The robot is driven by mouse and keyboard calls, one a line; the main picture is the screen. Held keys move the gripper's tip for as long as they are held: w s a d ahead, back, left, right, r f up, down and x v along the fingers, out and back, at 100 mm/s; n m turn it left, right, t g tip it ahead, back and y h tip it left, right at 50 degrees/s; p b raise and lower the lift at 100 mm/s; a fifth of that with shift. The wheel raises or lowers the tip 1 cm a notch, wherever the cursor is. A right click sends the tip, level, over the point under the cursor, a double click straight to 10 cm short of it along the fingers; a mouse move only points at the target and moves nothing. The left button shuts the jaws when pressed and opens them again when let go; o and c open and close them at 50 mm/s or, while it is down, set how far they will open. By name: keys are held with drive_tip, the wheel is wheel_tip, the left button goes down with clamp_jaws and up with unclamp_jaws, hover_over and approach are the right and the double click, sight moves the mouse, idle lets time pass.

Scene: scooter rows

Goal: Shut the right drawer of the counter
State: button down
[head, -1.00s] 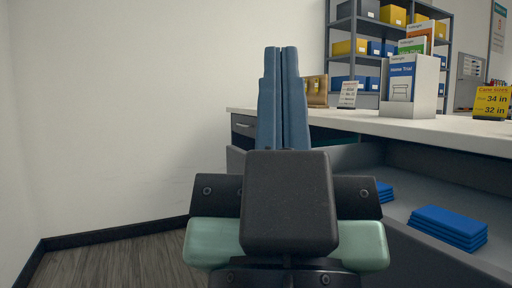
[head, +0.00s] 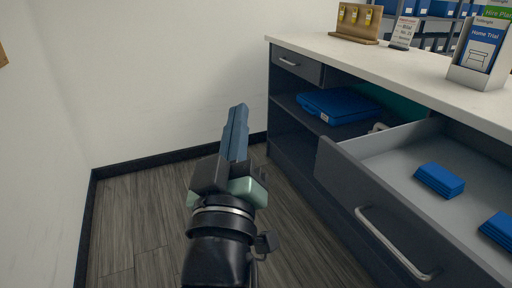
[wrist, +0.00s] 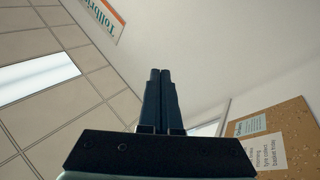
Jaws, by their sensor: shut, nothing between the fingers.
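The counter (head: 420,74) stands on the right in the head view, with a pale top and dark grey front. Its right drawer (head: 375,210) is pulled well out, with a silver bar handle (head: 392,245) on its dark front. Blue folded packs (head: 440,179) lie inside the drawer. My gripper (head: 237,112) is shut and empty, in front of the counter and left of the drawer front, apart from both. In the wrist view its shut fingers (wrist: 161,100) point toward a wall and ceiling; no drawer shows there.
A shut small drawer (head: 297,66) is at the counter's left end, above an open shelf with a blue case (head: 338,104). A leaflet holder (head: 480,52) and a wooden stand (head: 357,24) are on top. Wood floor (head: 135,215) at left is clear.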

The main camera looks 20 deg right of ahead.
drive_tip(key=d+f+n+g+h+p, duration=0.25)
drive_tip(key=d+f+g+p, duration=0.2)
drive_tip(key=f, duration=0.45)
drive_tip(key=n+g+p, duration=0.2)
drive_tip(key=n, duration=0.4)
approach(332, 175)
drive_tip(key=w, duration=0.5)
drive_tip(key=shift+s+d+f+h+p, duration=0.1)
drive_tip(key=shift+d+h+p, duration=0.3)
drive_tip(key=shift+d, duration=1.4)
drive_tip(key=shift+d, duration=0.1)
